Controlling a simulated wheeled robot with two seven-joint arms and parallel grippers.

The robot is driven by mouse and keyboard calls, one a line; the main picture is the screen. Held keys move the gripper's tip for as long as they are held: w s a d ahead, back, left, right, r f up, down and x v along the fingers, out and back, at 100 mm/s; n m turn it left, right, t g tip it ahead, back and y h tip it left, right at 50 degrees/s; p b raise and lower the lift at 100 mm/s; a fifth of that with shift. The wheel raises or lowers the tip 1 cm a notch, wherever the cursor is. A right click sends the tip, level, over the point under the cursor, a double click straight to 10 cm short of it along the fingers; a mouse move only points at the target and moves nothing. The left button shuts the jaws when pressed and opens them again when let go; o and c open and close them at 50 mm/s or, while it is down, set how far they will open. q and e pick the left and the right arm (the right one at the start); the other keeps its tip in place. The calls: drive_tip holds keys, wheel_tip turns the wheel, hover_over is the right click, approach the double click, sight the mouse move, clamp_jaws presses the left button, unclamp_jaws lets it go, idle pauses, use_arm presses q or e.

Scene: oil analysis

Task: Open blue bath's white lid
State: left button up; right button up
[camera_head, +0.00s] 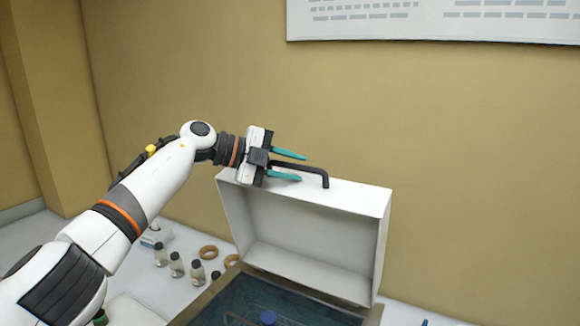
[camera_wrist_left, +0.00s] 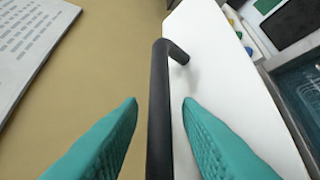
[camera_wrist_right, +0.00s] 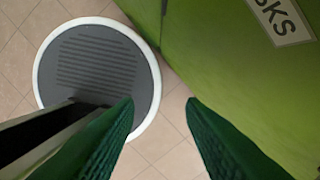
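The white lid (camera_head: 318,238) stands raised and tilted up behind the bath (camera_head: 223,282) in the head view, its hollow inside facing me. Its black handle (camera_head: 318,172) is on the top face and also shows in the left wrist view (camera_wrist_left: 160,110). My left gripper (camera_head: 302,166) is open at the handle, with one teal finger on each side of the bar; gaps show between fingers and bar in the left wrist view. My right gripper (camera_wrist_right: 160,102) is open and empty, away from the lid, above the floor.
Several small bottles (camera_head: 177,265) and tan rings (camera_head: 209,252) stand on the table left of the bath. A blue-capped item (camera_head: 268,318) is in the bath. In the right wrist view a green bin (camera_wrist_right: 240,75) and a round grey disc (camera_wrist_right: 97,62) are close.

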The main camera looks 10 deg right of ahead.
use_arm(q)
drive_tip(key=shift+a+f, duration=0.1)
drive_tip(key=shift+f, duration=0.05)
drive_tip(key=shift+a+b, duration=0.25)
drive_tip(key=shift+b, duration=0.2)
drive_tip(key=b+v, duration=0.5)
drive_tip(key=v, duration=0.6)
drive_tip(key=shift+r, duration=0.35)
